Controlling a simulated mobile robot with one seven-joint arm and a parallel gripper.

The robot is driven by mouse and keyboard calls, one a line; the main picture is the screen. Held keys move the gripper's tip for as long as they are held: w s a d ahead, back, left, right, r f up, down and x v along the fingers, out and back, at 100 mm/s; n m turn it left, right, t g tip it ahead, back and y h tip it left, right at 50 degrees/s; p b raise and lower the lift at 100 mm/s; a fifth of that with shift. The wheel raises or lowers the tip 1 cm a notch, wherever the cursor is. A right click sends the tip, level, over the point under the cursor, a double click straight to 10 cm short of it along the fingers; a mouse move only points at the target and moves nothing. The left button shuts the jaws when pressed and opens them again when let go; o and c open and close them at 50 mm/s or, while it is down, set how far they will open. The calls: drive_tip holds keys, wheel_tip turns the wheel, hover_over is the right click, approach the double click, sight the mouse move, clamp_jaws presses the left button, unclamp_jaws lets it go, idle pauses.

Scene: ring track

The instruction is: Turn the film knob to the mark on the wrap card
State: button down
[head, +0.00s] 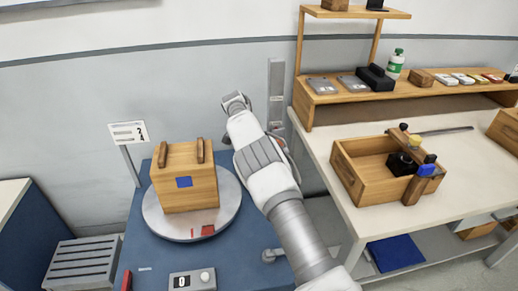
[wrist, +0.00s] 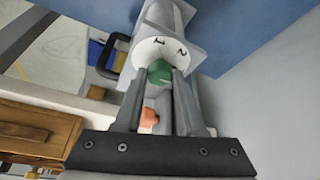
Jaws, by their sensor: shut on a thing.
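The green film knob (wrist: 160,70) sits on a white dial (wrist: 150,48) marked 1 and 2, on a grey post. My gripper (wrist: 159,78) is shut on the knob, one finger on each side. The fingers hide part of the knob, and I cannot tell where its pointer stands. In the head view my arm hides the gripper and knob beside the grey post (head: 276,88). The wrap card (head: 128,132) is a white card on a stand at left, with a 2 legible at its right side; its small marks are unclear.
A wooden box (head: 184,185) with a blue patch stands on a round turntable (head: 157,224). A control box (head: 192,281) showing 0 is in front. At right, a workbench (head: 315,150) carries an open wooden crate (head: 345,176). An orange part (wrist: 149,117) shows between my fingers.

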drive_tip(key=shift+m, duration=0.5)
idle(0.3)
drive_tip(key=c, duration=0.5)
unclamp_jaws()
drive_tip(key=p+v, duration=0.4)
drive_tip(key=v, duration=1.3)
drive_tip(key=shift+w+a+r, duration=0.15)
drive_tip(key=shift+w+r, duration=0.05)
drive_tip(key=shift+w, duration=0.05)
